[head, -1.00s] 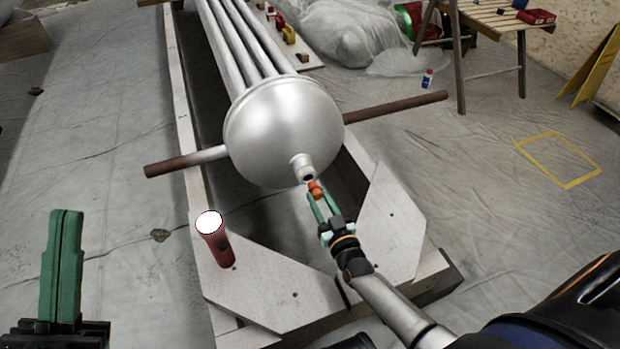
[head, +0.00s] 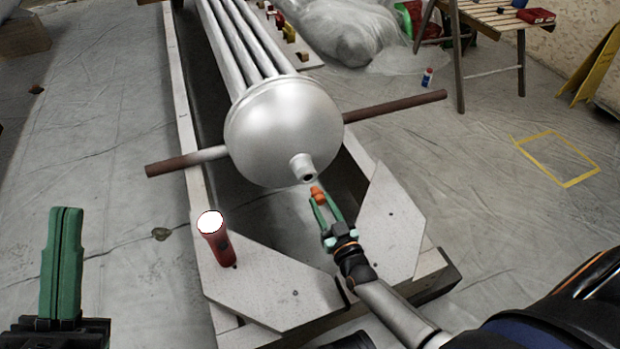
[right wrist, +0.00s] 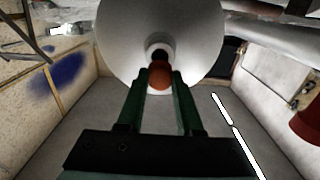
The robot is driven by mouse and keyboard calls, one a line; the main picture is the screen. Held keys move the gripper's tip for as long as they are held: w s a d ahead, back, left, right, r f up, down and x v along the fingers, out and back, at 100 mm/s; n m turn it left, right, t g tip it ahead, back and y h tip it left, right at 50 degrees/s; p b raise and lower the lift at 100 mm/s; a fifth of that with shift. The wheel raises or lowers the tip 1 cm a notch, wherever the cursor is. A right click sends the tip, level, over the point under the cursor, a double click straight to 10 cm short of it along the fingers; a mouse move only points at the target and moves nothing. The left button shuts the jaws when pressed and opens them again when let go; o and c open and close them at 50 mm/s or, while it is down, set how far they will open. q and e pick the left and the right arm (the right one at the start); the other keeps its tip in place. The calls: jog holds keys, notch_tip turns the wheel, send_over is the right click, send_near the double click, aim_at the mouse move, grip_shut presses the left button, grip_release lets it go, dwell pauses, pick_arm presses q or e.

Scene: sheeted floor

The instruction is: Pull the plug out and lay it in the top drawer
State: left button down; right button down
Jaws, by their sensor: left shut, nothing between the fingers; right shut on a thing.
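The orange plug (head: 318,192) is between the fingertips of my right gripper (head: 320,201), which is shut on it. The plug is just outside the short metal port (head: 302,165) on the domed end of the silver vessel (head: 280,125). The port's dark hole is visible, with a small gap between it and the plug. In the right wrist view the plug (right wrist: 159,77) sits in front of the port. My left gripper (head: 66,212) is shut and empty, upright at the lower left. I see no drawer in these views.
A red flashlight (head: 215,240) with a lit top stands on the frame's left corner plate (head: 270,290). A rusty bar (head: 395,106) sticks out to the right of the vessel. A wooden table (head: 490,20) stands at the back right. The sheeted floor (head: 490,210) on the right is mostly clear.

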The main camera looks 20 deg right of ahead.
aim_at(321, 203)
jog(key=shift+s+a+p, duration=0.1)
jog(key=shift+s+p, duration=0.55)
jog(key=shift+s, duration=0.95)
jog(key=shift+s, duration=0.15)
